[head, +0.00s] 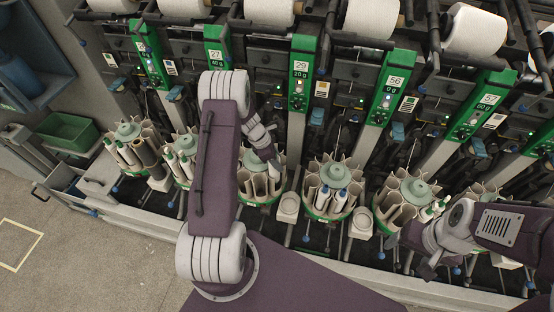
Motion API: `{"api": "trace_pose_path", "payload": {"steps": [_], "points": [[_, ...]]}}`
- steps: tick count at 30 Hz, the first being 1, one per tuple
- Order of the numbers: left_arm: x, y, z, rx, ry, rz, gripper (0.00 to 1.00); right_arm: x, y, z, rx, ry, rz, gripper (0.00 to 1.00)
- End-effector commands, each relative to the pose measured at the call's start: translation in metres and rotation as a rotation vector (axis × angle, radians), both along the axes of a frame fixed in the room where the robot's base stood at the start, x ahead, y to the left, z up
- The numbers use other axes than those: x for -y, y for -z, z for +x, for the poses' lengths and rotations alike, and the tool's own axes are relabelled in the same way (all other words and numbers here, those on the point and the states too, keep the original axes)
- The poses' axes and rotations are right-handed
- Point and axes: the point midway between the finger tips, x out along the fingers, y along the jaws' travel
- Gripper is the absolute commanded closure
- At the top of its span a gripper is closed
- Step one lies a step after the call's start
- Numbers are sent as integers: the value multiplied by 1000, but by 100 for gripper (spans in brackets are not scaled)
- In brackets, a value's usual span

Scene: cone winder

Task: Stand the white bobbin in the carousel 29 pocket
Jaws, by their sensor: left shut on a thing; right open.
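My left gripper (272,160) points down over the carousel (258,198) in the middle of the row. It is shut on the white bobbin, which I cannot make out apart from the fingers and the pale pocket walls. The green sign numbered 29 (299,70) stands above, between this carousel and the one to its right (327,213); I cannot tell from the picture which belongs to it. That right-hand carousel holds white bobbins (322,197) upright in its front pockets. My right gripper (429,266) is open, low in front of the row at the right.
More carousels stand left (128,130) and right (407,188), some holding bobbins. White cups (289,207) sit between carousels. Large white cones (372,17) line the top. A green bin (68,131) is at far left. Grey floor (90,262) is open at lower left.

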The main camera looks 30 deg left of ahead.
Motion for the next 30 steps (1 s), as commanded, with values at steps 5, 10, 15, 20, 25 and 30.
{"api": "trace_pose_path", "payload": {"steps": [5,10,15,20,25,30], "points": [[0,13,0,1,0,1,89,0,11,0,0,0,0,24],[0,21,0,1,0,1,89,0,17,0,0,0,0,24],[0,20,0,1,0,0,89,0,16,0,0,0,0,24],[0,21,0,1,0,0,89,0,17,0,0,0,0,24],[0,29,0,1,0,0,89,0,24,0,0,0,0,24],[0,40,0,1,-1,0,89,0,33,0,0,0,0,24]]}}
